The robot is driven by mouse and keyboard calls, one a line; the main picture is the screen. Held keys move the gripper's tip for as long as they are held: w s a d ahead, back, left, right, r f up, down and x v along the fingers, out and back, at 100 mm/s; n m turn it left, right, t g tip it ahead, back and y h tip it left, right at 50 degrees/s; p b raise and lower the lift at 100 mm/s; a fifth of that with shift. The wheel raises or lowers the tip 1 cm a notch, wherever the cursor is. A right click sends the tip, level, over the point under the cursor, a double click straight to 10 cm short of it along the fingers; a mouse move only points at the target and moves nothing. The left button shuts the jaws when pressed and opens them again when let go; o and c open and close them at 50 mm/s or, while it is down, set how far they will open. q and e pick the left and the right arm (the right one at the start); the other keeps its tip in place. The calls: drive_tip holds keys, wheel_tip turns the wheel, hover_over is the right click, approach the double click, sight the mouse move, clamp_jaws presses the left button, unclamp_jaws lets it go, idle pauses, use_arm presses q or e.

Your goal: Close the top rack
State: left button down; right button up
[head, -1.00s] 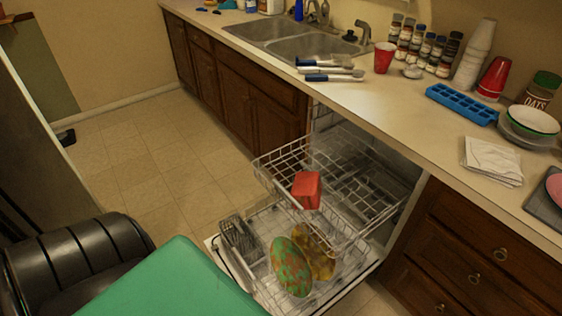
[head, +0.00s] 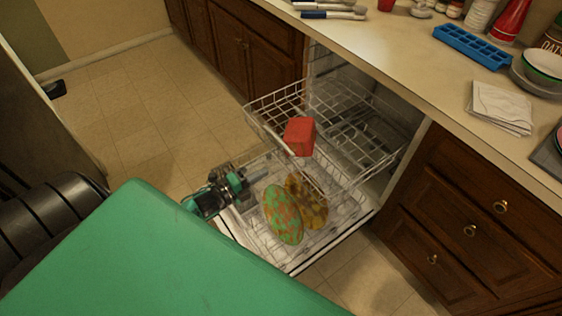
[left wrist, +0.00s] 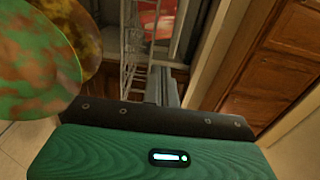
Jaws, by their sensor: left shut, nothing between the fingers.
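The top rack (head: 352,132) is a white wire rack pulled partly out of the dishwasher under the counter. A red block-shaped item (head: 300,136) sits in its front part. My left gripper (head: 263,173) is shut and empty, low at the left of the rack's front, with its fingers pointing toward the rack. I cannot tell if it touches the wires. In the left wrist view the shut fingers (left wrist: 165,86) point at white wires (left wrist: 133,50), with the red item (left wrist: 160,18) beyond. My right gripper is not in view.
The lower rack (head: 290,258) is out on the open door, holding a green-orange patterned plate (head: 284,215) and a brown-yellow one (head: 306,200). Wooden drawers (head: 452,195) stand to the right. The counter (head: 400,60) above is cluttered.

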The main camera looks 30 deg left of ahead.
sight(289, 158)
use_arm(q)
drive_tip(key=x, duration=0.6)
drive_tip(key=shift+w+d, duration=0.1)
drive_tip(key=shift+w, duration=0.2)
drive_tip(key=shift+w+d, duration=0.3)
drive_tip(key=shift+w, duration=0.4)
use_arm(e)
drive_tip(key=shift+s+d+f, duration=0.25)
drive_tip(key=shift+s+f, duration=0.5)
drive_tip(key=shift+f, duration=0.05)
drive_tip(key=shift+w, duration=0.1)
